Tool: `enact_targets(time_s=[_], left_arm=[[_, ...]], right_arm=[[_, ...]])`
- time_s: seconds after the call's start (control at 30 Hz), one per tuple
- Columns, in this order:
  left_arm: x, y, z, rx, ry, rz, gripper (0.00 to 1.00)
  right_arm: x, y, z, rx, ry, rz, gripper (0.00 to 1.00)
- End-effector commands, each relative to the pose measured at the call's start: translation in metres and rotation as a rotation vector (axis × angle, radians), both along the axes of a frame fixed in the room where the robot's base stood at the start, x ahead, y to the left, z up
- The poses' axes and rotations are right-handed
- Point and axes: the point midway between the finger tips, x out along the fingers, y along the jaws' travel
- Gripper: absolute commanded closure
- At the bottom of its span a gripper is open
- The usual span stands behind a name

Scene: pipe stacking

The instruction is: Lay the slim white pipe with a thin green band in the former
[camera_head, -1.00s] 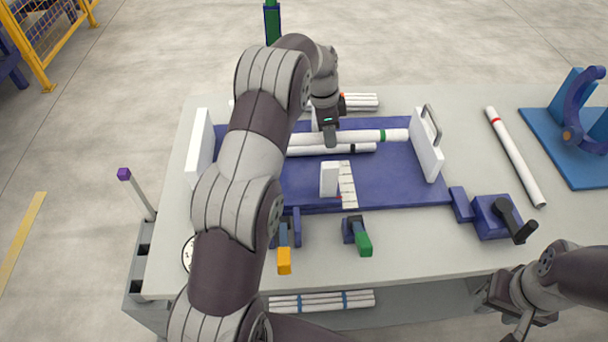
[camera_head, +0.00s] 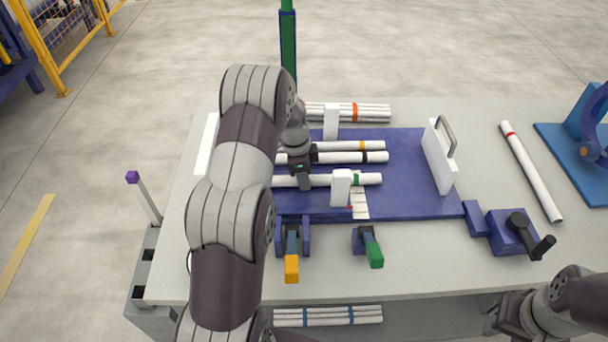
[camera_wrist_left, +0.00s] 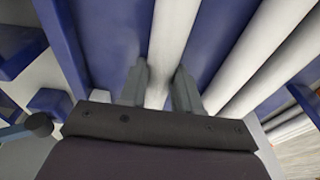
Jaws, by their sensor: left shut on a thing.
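The slim white pipe with a green band (camera_head: 371,180) lies crosswise over the front part of the blue former (camera_head: 415,190). My left gripper (camera_head: 304,184) is shut on this pipe left of its middle. In the left wrist view the pipe (camera_wrist_left: 172,30) runs between the two fingers. A short white post (camera_head: 341,188) stands in front of the pipe, just left of the green band. I cannot tell whether the pipe touches the former. My right gripper (camera_head: 505,315) is at the lower right, partly cut off, its jaws unclear.
Pipes with a black band (camera_head: 340,158) and a yellow band (camera_head: 350,146) lie behind. A white end plate with a handle (camera_head: 440,160) stands at right. Green (camera_head: 374,252) and yellow (camera_head: 291,268) clamp handles are in front. A red-banded pipe (camera_head: 530,172) lies right.

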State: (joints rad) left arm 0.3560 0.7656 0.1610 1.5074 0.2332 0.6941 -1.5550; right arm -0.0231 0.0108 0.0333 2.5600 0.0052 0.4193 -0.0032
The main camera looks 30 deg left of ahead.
Motion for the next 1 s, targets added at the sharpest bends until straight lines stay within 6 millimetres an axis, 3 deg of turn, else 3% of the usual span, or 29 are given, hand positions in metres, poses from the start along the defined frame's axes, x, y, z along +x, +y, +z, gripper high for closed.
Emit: enact_targets(time_s=[0.03,0.1,0.47,0.83,0.87,1.0], left_arm=[[0.0,0.0,-0.001,0.0,0.0,0.0,0.58],[0.0,0.0,0.0,0.0,0.0,0.0,0.42],[0.0,0.001,0.009,0.001,-0.002,-0.001,0.42],[-0.007,0.013,0.1,0.002,-0.003,0.0,0.42],[-0.007,0.014,0.11,0.002,-0.003,0.0,0.42],[-0.012,0.01,0.122,0.002,0.005,0.021,0.42]], right_arm=[[0.0,0.0,-0.001,0.0,0.0,0.0,0.57],[0.0,0.0,0.0,0.0,0.0,0.0,0.57],[0.0,0.0,0.001,0.0,0.0,0.0,0.57],[0.0,0.0,-0.005,0.0,0.0,0.0,0.57],[0.0,0.0,0.003,0.0,0.001,0.0,0.57],[0.0,0.0,0.011,0.0,0.0,0.0,0.57]])
